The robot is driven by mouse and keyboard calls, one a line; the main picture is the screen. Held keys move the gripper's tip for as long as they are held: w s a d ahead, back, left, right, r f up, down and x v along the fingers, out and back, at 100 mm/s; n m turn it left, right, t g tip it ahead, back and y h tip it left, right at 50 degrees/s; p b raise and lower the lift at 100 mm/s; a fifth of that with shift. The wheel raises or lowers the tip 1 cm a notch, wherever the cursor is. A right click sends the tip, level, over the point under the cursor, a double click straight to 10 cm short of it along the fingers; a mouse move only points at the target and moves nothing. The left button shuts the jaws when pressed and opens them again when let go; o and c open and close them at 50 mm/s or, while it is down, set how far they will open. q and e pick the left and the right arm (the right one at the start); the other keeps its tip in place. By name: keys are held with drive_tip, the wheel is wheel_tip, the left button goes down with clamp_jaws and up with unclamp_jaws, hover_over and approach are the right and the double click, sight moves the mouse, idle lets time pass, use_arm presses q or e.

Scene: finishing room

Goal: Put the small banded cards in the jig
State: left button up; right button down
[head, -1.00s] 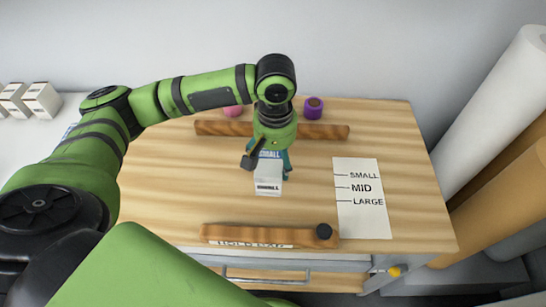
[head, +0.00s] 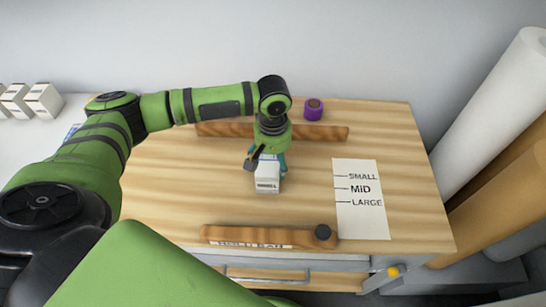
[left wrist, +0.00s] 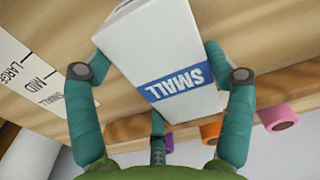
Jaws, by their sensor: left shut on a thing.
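A white box with a blue band reading SMALL (head: 267,182) is in my left gripper (head: 268,160), over the middle of the wooden bench top. In the left wrist view the box (left wrist: 165,55) sits between the teal fingers of the gripper (left wrist: 160,85), which is shut on it. I cannot tell whether its underside touches the bench. A wooden back rail (head: 325,132) lies behind it. A front wooden bar with a dark knob (head: 270,234) and a partly readable HOLD BAR label lies in front. My right gripper is not in view.
A white sheet marked SMALL, MID, LARGE (head: 362,215) lies to the right. A purple roll (head: 313,109) stands behind the back rail; orange (left wrist: 210,131) and pink (left wrist: 278,117) rolls show in the wrist view. Several white boxes (head: 43,100) stand at far left. Bench left is clear.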

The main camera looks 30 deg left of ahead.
use_arm(q)
drive_tip(key=o, duration=1.3)
drive_tip(key=shift+c, duration=0.2)
wheel_tip(320, 180, up, 12)
drive_tip(key=b, duration=0.1)
drive_tip(key=shift+r, duration=0.1)
